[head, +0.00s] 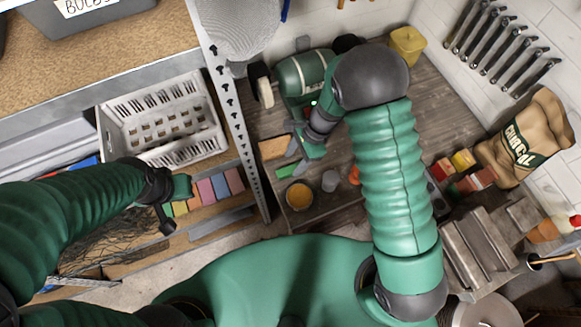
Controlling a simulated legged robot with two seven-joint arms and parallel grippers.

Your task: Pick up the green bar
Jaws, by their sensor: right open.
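My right gripper (293,160) reaches down from the bench grinder's side. It is open, with its fingertips just above and to the right of the bar. I see no contact with the bar, and the exact height gap is unclear. My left gripper (169,207) is at the lower left, by the coloured blocks on the shelf; I cannot tell its jaw state.
A green bench grinder (302,76) stands behind the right gripper. A white crate (166,108) and a perforated metal upright (232,120) stand left.

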